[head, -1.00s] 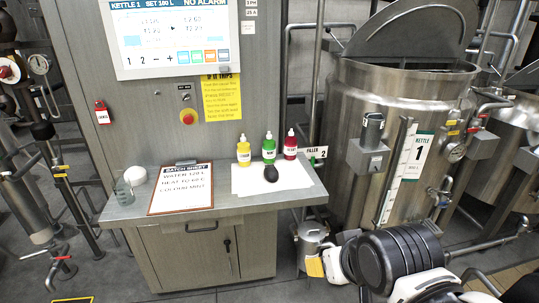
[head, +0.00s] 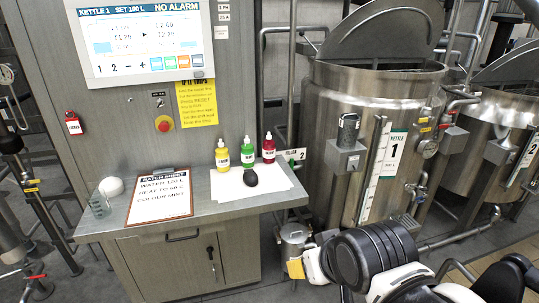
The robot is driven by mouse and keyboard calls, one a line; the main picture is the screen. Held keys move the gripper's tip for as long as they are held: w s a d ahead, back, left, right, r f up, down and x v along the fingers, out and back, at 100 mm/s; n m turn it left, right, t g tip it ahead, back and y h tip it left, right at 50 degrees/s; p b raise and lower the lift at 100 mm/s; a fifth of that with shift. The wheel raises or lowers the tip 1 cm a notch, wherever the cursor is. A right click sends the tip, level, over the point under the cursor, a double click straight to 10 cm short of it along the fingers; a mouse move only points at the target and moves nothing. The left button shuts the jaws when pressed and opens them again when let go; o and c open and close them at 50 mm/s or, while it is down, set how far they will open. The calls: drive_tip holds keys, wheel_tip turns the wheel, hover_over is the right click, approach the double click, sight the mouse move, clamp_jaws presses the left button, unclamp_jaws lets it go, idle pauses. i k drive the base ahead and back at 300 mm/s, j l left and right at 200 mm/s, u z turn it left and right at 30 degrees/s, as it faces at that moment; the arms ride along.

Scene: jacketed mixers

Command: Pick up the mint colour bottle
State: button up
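Three small bottles with pointed caps stand upright on the grey metal worktop (head: 215,208) in the head view. The green bottle (head: 249,157) is in the middle and is the nearest to a mint colour; its label is too small to read surely. The yellow bottle (head: 222,157) is to its left and the red bottle (head: 268,151) to its right. A dark rounded object (head: 250,178) lies just in front of the green bottle. Part of my arm shows at lower right, well away from the bottles. My gripper is not clearly seen.
A white sheet (head: 277,186) lies under the bottles. The control cabinet (head: 110,120) rises behind; a kettle (head: 345,100) stands to the right.

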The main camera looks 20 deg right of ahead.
sight(247, 148)
drive_tip(key=i+l, duration=1.05)
drive_tip(key=i, duration=0.25)
drive_tip(key=i+u, duration=0.05)
